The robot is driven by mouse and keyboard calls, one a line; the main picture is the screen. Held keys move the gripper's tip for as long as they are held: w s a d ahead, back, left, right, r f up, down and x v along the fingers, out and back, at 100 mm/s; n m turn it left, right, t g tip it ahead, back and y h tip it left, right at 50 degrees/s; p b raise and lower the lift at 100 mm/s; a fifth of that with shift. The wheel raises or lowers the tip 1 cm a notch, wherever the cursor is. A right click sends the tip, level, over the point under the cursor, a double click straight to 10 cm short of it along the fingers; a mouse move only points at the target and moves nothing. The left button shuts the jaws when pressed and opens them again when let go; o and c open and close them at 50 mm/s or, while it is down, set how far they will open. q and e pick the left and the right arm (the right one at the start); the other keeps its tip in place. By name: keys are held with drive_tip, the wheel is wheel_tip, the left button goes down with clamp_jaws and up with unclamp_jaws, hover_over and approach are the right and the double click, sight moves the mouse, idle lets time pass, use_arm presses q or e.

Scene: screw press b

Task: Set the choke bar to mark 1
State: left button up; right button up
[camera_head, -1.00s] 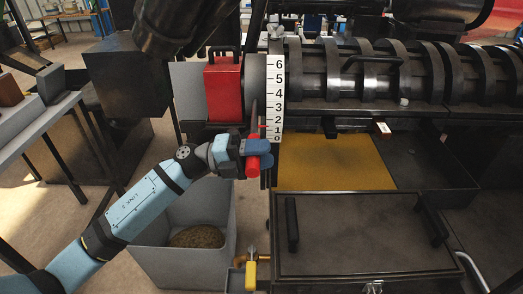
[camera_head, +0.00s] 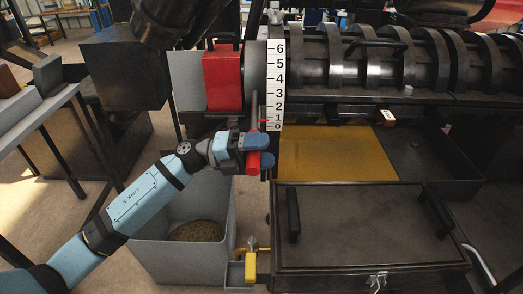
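The choke bar's red grip (camera_head: 254,164) hangs at the left end of the press. My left gripper (camera_head: 255,148) is around it, with blue finger parts on both sides, and looks shut on it. The white scale (camera_head: 274,86) with marks 0 to 6 stands just above and to the right of the gripper. A small red pointer (camera_head: 264,121) lies at about mark 1 on the scale. The bar's upper part is thin and dark, partly hidden by my gripper. My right gripper is not in view.
A red block (camera_head: 222,78) with a black handle sits left of the scale. A grey bin (camera_head: 180,250) with brown material stands below my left arm. A yellow plate (camera_head: 335,155) and a dark lidded box (camera_head: 368,230) lie to the right. A yellow-handled valve (camera_head: 250,266) is below.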

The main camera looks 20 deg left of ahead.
use_arm(q)
drive_tip(key=v, duration=1.4)
drive_tip(key=shift+d+f, duration=0.1)
drive_tip(key=shift+d, duration=0.05)
